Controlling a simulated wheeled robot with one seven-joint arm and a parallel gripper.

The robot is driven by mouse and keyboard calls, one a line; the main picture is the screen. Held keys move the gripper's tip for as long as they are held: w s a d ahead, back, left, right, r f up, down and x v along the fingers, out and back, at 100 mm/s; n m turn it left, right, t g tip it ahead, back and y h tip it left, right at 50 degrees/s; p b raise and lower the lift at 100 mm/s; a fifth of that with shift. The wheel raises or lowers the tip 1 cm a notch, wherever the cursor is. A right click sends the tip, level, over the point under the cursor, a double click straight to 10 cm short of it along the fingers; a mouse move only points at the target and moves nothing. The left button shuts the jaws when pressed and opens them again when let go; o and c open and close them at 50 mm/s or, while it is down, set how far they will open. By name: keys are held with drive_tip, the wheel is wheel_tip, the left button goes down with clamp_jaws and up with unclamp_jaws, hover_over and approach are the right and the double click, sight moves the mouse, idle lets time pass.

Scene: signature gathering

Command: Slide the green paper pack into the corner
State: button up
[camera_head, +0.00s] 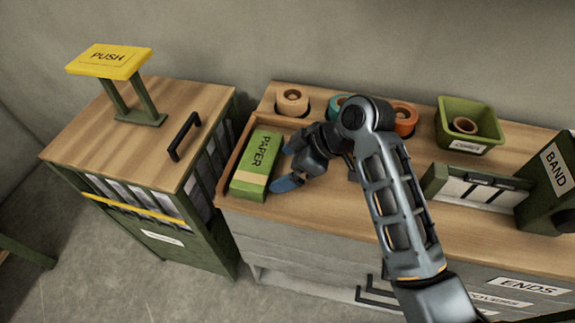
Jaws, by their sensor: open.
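The green paper pack (262,152), a long box with a tan band near its front end and the word PAPER on top, lies at the left end of the wooden counter. Its left side is close to the low wooden edge strip (236,150); whether they touch is hard to tell. My gripper (287,164) is just right of the pack with its blue-tipped fingers apart. One fingertip is near the pack's right side and the other is by its front right corner. Nothing shows between the fingers. Contact with the pack cannot be told.
Tape rolls (292,101) stand along the counter's back. A green bin (468,125) is at the back right, and a green BAND box (551,185) at the far right. A cabinet (75,135) with a yellow PUSH sign (109,61) and black handle (184,137) stands left.

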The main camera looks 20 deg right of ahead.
drive_tip(key=shift+a, duration=0.1)
idle(0.3)
drive_tip(key=shift+w+a, duration=0.4)
drive_tip(key=shift+a, duration=0.05)
drive_tip(key=shift+s+d+p, duration=0.35)
drive_tip(key=shift+s+d, duration=0.35)
drive_tip(key=shift+d, duration=0.25)
drive_tip(key=shift+s+d+p, duration=0.4)
drive_tip(key=shift+s+d, duration=0.25)
drive_tip(key=shift+d, duration=0.25)
drive_tip(key=shift+s+d+p, duration=0.35)
drive_tip(key=shift+s+d, duration=0.35)
drive_tip(key=shift+d, duration=0.25)
drive_tip(key=shift+s+d+p, duration=0.2)
drive_tip(key=shift+s+d, duration=0.6)
drive_tip(key=shift+d, duration=0.25)
drive_tip(key=shift+s+d+p, duration=0.15)
drive_tip(key=shift+s+d, duration=0.6)
drive_tip(key=shift+d, duration=0.3)
